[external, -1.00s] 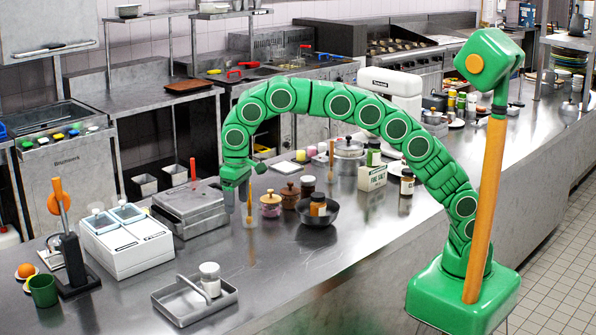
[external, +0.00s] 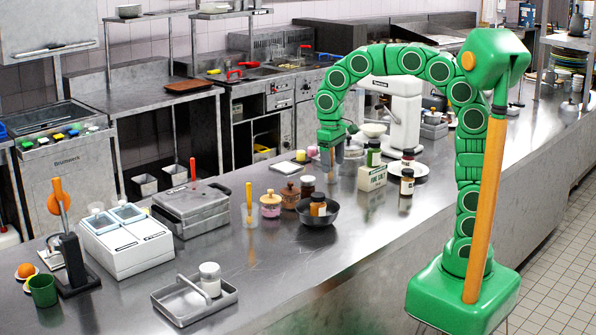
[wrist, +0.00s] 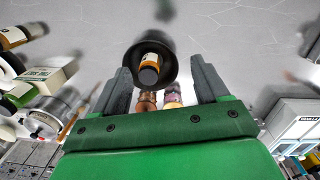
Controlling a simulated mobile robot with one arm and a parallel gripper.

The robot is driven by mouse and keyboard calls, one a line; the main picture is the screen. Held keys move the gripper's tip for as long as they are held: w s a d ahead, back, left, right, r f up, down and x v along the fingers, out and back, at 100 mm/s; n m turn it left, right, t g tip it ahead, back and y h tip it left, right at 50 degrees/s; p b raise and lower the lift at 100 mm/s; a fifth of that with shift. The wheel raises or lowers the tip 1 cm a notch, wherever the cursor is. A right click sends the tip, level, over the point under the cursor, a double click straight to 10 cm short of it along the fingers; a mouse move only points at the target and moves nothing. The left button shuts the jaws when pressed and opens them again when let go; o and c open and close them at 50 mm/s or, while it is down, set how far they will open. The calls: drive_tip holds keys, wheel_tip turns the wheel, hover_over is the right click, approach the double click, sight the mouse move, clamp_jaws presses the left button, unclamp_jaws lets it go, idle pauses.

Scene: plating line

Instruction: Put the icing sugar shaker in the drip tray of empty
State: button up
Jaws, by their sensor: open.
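The shaker and tray cannot be made out in the wrist view.
A dark bowl (external: 331,217) holds an orange-labelled bottle (external: 318,204); both also show in the wrist view. Lidded jars (external: 270,204) stand left of it. A salt box (external: 372,177) and bottles stand right of my gripper. The counter between bowl and tray is clear.

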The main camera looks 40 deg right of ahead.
drive_tip(key=s+d+f+m, duration=0.1)
drive_tip(key=s+d+f, duration=0.2)
drive_tip(key=s+d, duration=0.6)
drive_tip(key=s+d+f+m+g, duration=0.1)
drive_tip(key=s+d+f, duration=0.3)
drive_tip(key=s+d, duration=0.6)
drive_tip(key=s, duration=0.6)
drive_tip(key=shift+f+y, duration=0.2)
drive_tip(key=shift+y, duration=0.1)
